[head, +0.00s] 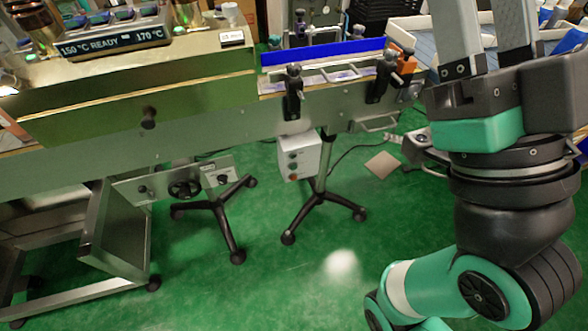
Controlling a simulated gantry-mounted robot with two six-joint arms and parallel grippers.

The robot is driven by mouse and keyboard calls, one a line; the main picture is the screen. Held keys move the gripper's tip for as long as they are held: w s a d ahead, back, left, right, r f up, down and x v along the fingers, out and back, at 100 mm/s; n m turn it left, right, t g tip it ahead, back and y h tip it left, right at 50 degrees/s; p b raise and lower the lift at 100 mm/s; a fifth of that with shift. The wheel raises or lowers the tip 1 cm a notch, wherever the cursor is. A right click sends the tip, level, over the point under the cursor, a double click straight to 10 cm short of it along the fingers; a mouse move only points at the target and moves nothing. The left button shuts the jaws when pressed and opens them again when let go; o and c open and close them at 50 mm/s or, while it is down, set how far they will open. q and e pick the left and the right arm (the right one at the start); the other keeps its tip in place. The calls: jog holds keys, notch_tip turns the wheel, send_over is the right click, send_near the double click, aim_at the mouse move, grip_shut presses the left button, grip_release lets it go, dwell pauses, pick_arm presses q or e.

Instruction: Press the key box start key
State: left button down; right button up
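A light grey box with a column of small keys (306,157), which looks like the key box, is mounted under the conveyor near the middle of the head view. Its keys are on its left face, the lowest one reddish; their labels are too small to read. My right gripper (486,42) is large at the upper right, well to the right of the box and not touching it. Its two grey fingers point up with a gap between them, and their tips are cut off by the top edge. My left gripper is not in view.
The machine (200,75) with its brass-coloured cover and heater display (112,42) fills the upper left. The conveyor with a blue rail (322,52) runs above the box. Wheeled stand legs (310,209) stand below it. The green floor (300,285) is open in front.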

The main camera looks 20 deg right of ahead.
grip_shut()
dwell(1.5)
